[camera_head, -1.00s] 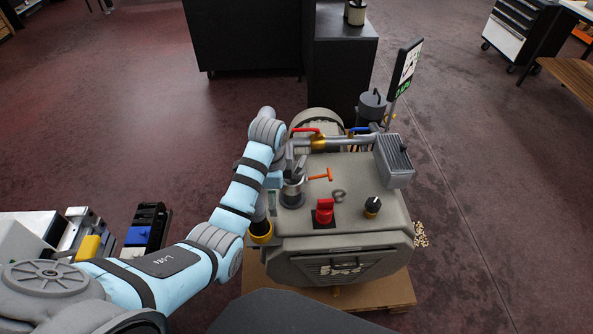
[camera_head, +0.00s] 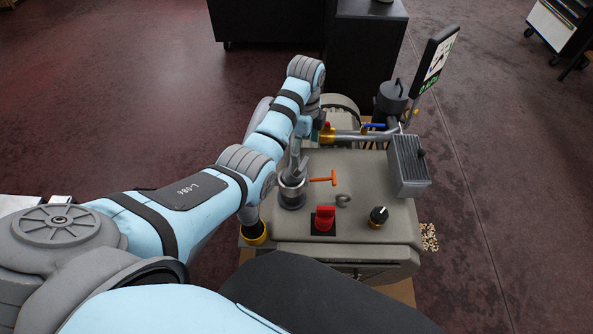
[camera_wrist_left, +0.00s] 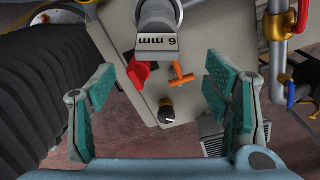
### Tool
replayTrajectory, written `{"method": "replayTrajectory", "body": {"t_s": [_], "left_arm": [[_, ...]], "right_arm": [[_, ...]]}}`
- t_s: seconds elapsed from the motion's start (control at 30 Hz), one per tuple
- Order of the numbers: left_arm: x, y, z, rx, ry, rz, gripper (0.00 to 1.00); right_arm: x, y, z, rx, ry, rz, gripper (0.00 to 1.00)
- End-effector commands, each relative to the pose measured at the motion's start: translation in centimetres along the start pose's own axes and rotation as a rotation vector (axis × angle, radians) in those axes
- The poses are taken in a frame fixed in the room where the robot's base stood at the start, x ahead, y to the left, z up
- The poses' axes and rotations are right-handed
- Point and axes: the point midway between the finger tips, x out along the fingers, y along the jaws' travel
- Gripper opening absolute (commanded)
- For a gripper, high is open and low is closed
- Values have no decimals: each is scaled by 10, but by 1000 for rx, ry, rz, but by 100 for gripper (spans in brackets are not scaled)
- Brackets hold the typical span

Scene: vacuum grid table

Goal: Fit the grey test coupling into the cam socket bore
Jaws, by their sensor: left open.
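A grey metal cylinder (camera_head: 291,192) stands on the left part of the machine's top. A grey upright piece (camera_head: 295,160) rises from it; I cannot tell where coupling and cam socket divide, or how deep anything sits. In the head view my left arm largely hides this gripper. My right gripper is not in view.
The machine top (camera_head: 345,165) also carries a red knob (camera_head: 325,219), an orange T-handle (camera_head: 325,179), a grey ring (camera_head: 343,200) and a black knob (camera_head: 378,215). Pipes (camera_head: 350,137) run behind. A grey finned box (camera_head: 408,165) and a tilted screen (camera_head: 435,60) stand at right.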

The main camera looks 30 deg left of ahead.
Motion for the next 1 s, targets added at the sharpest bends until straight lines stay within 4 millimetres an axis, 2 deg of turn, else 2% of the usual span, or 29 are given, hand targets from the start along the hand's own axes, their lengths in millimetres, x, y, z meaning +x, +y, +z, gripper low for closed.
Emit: {"method": "replayTrajectory", "body": {"t_s": [0.03,0.17,0.27,0.43,0.53,0.7,0.77,1.0], "left_arm": [[15,0,0,1,0,3,71],[36,0,0,1,0,0,71],[48,2,4,-1,0,1,71],[82,4,13,-1,1,0,71],[90,4,13,-3,1,-1,71],[89,4,14,-3,0,-2,71],[89,4,14,-3,0,-2,63],[88,4,14,-4,0,-2,24]], "right_arm": [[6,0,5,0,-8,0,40],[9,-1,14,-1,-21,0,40],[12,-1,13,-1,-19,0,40],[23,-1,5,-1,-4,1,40],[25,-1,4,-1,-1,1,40],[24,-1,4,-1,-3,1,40],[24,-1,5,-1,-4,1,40],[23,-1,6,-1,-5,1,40]]}}
